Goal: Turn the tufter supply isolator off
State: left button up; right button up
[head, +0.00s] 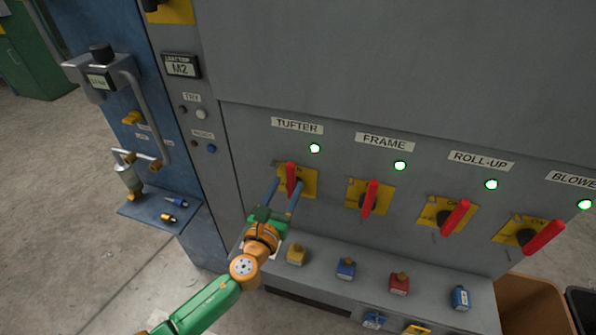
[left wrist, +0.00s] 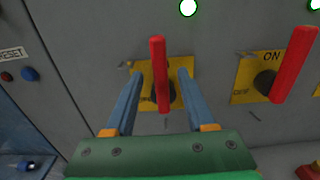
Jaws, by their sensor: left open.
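The tufter isolator is a red handle (head: 291,178) on a yellow plate (head: 310,183) under the TUFTER label (head: 297,126). Its handle stands about upright, and the green lamp (head: 314,148) above it is lit. My left gripper (head: 284,187) is open, with its two blue fingers on either side of the handle. In the left wrist view the red handle (left wrist: 158,70) stands between the open fingers (left wrist: 157,85), with a gap on both sides. The plate's lettering is mostly hidden there. My right gripper is not in view.
Similar red handles for FRAME (head: 370,198), ROLL-UP (head: 455,217) and the blower (head: 543,238) run to the right, each under a lit green lamp. A ledge below holds several padlocks, including a yellow one (head: 296,256) and a blue one (head: 346,269).

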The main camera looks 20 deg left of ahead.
aim_at(290, 181)
pick_arm(q)
jog(key=w, duration=0.3)
jog(key=shift+w+f, duration=0.1)
jog(key=shift+w, duration=0.15)
jog(key=shift+w+d+f, duration=0.1)
jog(key=shift+w+d, duration=0.05)
jog(key=shift+w, duration=0.15)
jog(key=shift+s, duration=0.25)
grip_shut()
dwell(0.6)
